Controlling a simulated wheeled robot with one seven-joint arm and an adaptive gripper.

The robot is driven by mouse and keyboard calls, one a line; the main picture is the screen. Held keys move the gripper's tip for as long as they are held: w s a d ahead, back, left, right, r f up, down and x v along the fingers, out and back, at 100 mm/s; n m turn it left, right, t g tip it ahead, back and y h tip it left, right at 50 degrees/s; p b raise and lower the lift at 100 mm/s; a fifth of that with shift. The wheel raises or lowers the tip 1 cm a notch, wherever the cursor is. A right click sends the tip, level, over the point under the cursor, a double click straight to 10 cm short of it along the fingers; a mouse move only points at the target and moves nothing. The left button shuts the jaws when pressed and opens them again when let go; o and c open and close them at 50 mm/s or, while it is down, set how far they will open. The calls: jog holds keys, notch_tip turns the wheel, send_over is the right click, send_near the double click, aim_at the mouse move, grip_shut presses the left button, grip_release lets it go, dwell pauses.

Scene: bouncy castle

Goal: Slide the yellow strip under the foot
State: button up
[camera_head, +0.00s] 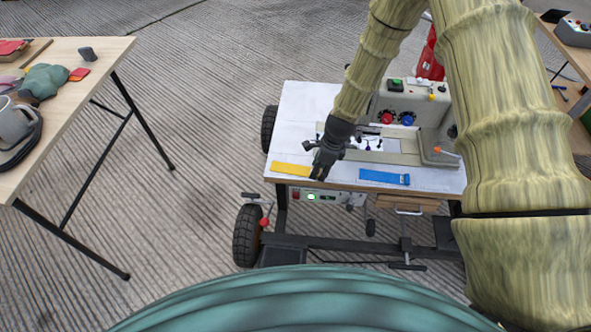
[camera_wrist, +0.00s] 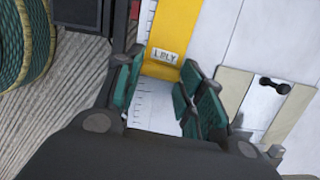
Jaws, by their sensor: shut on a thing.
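The yellow strip (camera_head: 290,169) lies near the front left edge of the cart's white top. In the wrist view the strip (camera_wrist: 167,38) bears a printed label that seems to read "1 PLY". My gripper (camera_head: 318,172) is low over the strip's right end. A beige machine (camera_head: 430,108) stands at the back right of the top. Its foot cannot be made out behind my arm.
A blue strip (camera_head: 384,177) lies to the right along the front edge. A pale plate (camera_head: 405,158) with small dark parts lies behind it. The white top (camera_head: 303,105) is clear at the back left. A wooden table (camera_head: 75,75) with a mug stands at left.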

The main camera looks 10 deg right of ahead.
jog(key=shift+r, duration=0.1)
jog(key=shift+p+v, duration=1.05)
jog(key=shift+a, duration=0.2)
jog(key=shift+a+p+v, duration=0.2)
jog(key=shift+p+v, duration=0.8)
jog(key=shift+a+p+v, duration=0.2)
jog(key=shift+p+v, duration=0.75)
jog(key=shift+v, duration=0.05)
jog(key=shift+w+r, duration=0.1)
jog(key=shift+w, duration=0.1)
